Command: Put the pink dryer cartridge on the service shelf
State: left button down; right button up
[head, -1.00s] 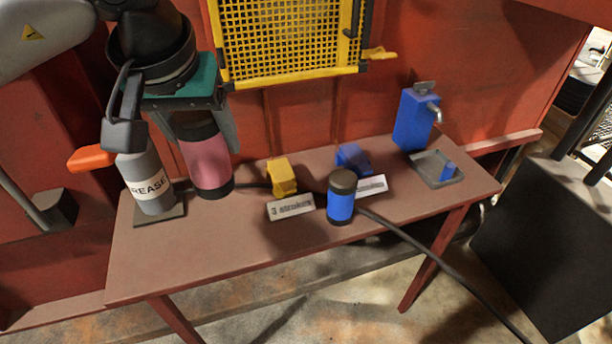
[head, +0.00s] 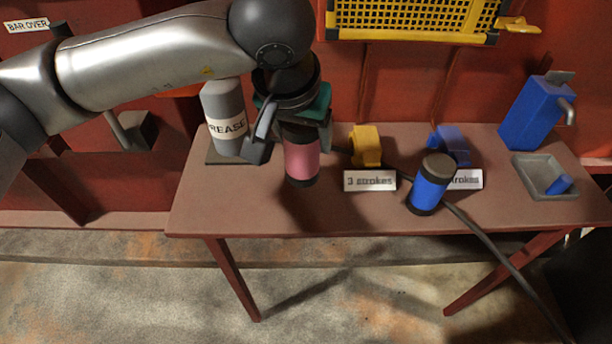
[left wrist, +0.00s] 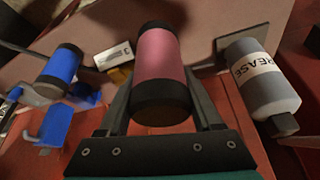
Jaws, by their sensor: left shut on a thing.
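The pink dryer cartridge (head: 302,158) has black ends and hangs upright below my left gripper (head: 292,143). The gripper is shut on it, a finger on each side, as the left wrist view shows with the cartridge (left wrist: 160,55) between the fingers. The cartridge is over the red-brown service shelf (head: 270,212), between the grease bottle and a yellow block. I cannot tell whether its lower end touches the shelf. My right gripper is not in view.
The grey grease bottle (head: 226,112) stands close on the left. The yellow block (head: 366,146), a "3 strokes" label (head: 370,181), a blue cartridge (head: 431,184) and a blue pump (head: 533,112) lie to the right. A black hose crosses the shelf. The front left is clear.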

aim_at(305, 175)
pick_arm(q)
notch_tip(305, 175, down, 8)
jog(key=shift+w+b, duration=0.1)
jog(key=shift+b, duration=0.6)
jog(key=shift+f, duration=0.2)
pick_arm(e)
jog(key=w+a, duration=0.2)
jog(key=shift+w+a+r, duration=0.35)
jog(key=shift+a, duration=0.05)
pick_arm(q)
jog(key=shift+f, duration=0.1)
jog(key=shift+c, duration=2.3)
grip_release()
jog(key=o, duration=0.4)
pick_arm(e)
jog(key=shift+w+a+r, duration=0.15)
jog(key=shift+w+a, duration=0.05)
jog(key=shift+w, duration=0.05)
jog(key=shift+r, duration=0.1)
